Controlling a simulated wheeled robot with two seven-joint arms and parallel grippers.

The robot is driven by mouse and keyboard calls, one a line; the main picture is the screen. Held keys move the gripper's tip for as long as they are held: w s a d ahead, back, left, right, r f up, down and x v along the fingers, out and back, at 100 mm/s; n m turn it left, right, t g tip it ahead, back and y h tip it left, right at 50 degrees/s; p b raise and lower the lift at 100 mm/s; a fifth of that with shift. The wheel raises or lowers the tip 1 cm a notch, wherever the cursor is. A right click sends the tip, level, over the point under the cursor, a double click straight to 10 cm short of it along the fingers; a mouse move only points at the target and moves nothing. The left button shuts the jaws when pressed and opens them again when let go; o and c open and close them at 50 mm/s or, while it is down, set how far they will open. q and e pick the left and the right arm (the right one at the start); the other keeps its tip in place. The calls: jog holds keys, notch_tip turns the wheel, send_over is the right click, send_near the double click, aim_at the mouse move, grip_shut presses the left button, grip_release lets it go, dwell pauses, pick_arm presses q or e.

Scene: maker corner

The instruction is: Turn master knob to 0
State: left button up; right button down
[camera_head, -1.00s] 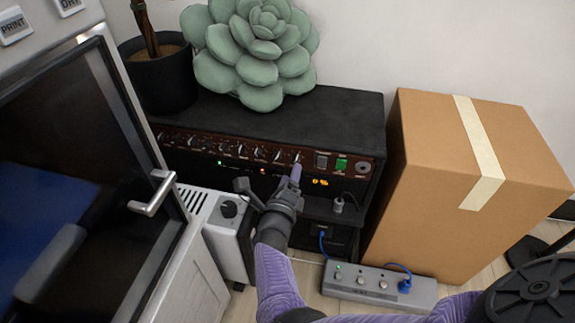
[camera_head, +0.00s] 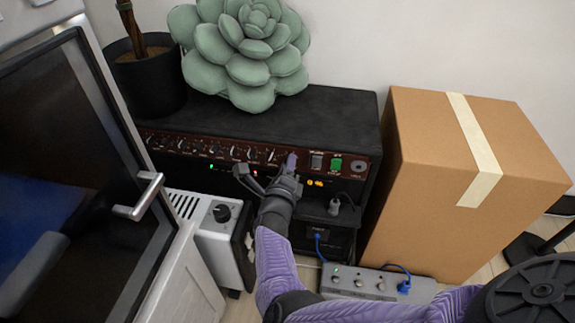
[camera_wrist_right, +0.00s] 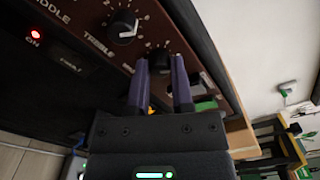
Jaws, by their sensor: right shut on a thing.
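The amplifier (camera_head: 225,123) is a black box with a dark red front panel (camera_head: 335,163) carrying a row of knobs. My right gripper (camera_head: 290,160) reaches up to the right part of this row. In the right wrist view its two purple fingers (camera_wrist_right: 160,85) are closed around the sides of the master knob (camera_wrist_right: 159,57), right of the treble knob (camera_wrist_right: 123,27). The fingers hide part of the master knob and its label, and its pointer cannot be read. A small orange display (camera_head: 315,183) glows below, its digits unclear. My left gripper is out of view.
A green succulent (camera_head: 250,65) and a dark plant pot (camera_head: 147,75) stand on the amplifier. A cardboard box (camera_head: 430,190) stands close on the right. A white heater (camera_head: 222,240) and a glass-doored machine (camera_head: 70,160) are at left. A power strip (camera_head: 345,285) lies on the floor.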

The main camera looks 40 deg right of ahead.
jog(key=shift+n, duration=0.3)
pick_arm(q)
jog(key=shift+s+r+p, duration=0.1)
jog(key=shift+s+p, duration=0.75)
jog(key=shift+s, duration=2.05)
pick_arm(e)
jog(key=shift+a+f+n, duration=0.1)
jog(key=shift+n, duration=17.4)
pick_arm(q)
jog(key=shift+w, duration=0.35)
pick_arm(e)
jog(key=shift+n, duration=0.4)
